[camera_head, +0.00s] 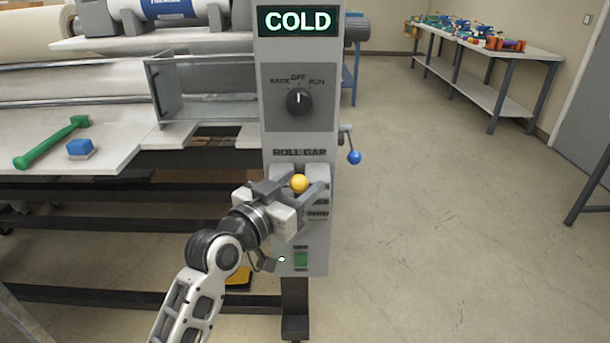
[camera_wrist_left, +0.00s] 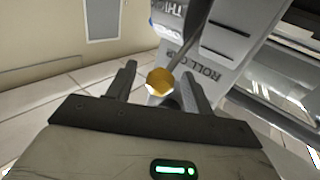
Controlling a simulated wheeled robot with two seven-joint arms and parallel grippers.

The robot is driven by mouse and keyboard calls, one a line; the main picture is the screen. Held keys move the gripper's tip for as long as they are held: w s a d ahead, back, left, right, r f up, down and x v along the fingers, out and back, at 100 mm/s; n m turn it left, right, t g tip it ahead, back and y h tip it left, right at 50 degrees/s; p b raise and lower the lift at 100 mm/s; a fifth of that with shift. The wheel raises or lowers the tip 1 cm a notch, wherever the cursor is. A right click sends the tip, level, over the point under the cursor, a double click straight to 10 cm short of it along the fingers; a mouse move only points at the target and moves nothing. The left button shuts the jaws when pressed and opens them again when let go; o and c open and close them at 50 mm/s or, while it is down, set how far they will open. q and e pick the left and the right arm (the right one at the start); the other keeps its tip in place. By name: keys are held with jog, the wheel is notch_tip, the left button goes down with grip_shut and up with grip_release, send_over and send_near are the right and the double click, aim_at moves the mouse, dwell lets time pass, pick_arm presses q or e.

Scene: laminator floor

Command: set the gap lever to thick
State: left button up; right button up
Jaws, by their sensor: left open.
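The gap lever ends in a yellow ball knob (camera_head: 300,183) on the front of the grey control panel (camera_head: 292,235), under the words ROLL GAP. Its scale labels are partly hidden by my gripper; THIN or a similar word shows low on the right. My left gripper (camera_head: 305,188) is open at the knob, with a finger on either side of it. In the left wrist view the yellow knob (camera_wrist_left: 160,80) sits between the two open fingers (camera_wrist_left: 158,88), with its rod running up to the panel. Whether the fingers touch it cannot be told. My right gripper is out of view.
The display (camera_head: 297,21) reads COLD. A black rotary knob (camera_head: 299,101) sits above the lever, and a blue-ball crank (camera_head: 354,157) sticks out right of the panel. A green hammer-shaped tool (camera_head: 50,142) and blue block (camera_head: 80,149) lie on the left table.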

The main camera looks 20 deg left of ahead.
pick_arm(q)
jog(key=shift+x, duration=1.25)
grip_shut()
jog(key=shift+f+b, duration=0.3)
jog(key=s+f+t+b, duration=0.1)
jog(key=b, duration=0.1)
jog(key=f+m+t+h+b, duration=0.1)
jog(key=b, duration=0.2)
jog(key=s+f+m+b, duration=0.1)
jog(key=f+b, duration=0.1)
jog(key=b, duration=0.1)
jog(key=shift+s+d+f+t, duration=0.1)
jog(key=shift+s+d+t, duration=0.25)
jog(key=shift+d+t, duration=0.05)
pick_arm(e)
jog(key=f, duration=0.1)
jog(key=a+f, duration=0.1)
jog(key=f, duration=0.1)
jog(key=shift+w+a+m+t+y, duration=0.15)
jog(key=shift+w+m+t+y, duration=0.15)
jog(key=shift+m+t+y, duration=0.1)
